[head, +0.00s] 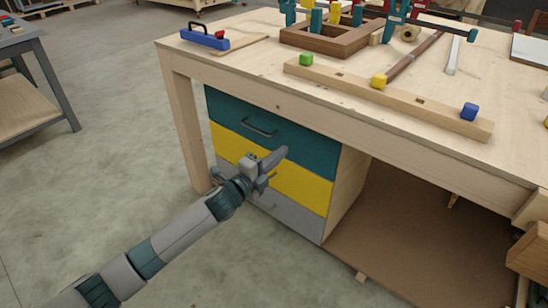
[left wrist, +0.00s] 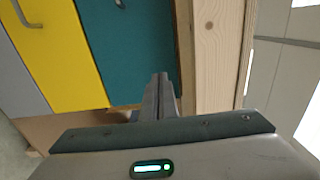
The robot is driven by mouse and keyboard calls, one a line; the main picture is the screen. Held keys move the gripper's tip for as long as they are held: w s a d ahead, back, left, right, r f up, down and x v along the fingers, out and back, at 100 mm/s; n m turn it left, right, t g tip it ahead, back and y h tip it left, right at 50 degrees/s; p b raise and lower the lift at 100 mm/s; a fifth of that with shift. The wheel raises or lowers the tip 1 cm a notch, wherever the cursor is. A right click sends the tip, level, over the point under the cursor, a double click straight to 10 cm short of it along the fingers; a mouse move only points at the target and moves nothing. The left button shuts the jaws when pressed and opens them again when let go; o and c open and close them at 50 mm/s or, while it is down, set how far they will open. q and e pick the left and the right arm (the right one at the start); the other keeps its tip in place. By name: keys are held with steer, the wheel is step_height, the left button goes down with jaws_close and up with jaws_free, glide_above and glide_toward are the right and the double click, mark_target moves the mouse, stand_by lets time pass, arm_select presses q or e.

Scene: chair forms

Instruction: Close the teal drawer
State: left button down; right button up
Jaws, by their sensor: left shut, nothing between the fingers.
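The teal drawer (head: 290,138) is the top one of three under the workbench, with a dark bar handle (head: 259,128) on its front. Its front looks about level with the yellow drawer below, with no clear gap. My left gripper (head: 280,156) is shut and empty, in front of the lower part of the teal front, right of and below the handle. In the left wrist view, the shut fingers (left wrist: 160,92) show in front of the teal drawer (left wrist: 142,50), near its edge by the pale wood. I cannot tell whether they touch it. My right gripper is not in view.
Below are the yellow drawer (head: 300,184) and a grey drawer (head: 290,218). The workbench top (head: 265,70) overhangs them, with a bench leg (head: 185,130) at the left. A wooden bar with colored blocks (head: 340,84) lies on top.

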arm_select(q)
steer(key=shift+v, duration=1.2)
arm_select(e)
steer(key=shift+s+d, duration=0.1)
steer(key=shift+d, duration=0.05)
arm_select(q)
steer(key=shift+f, duration=0.1)
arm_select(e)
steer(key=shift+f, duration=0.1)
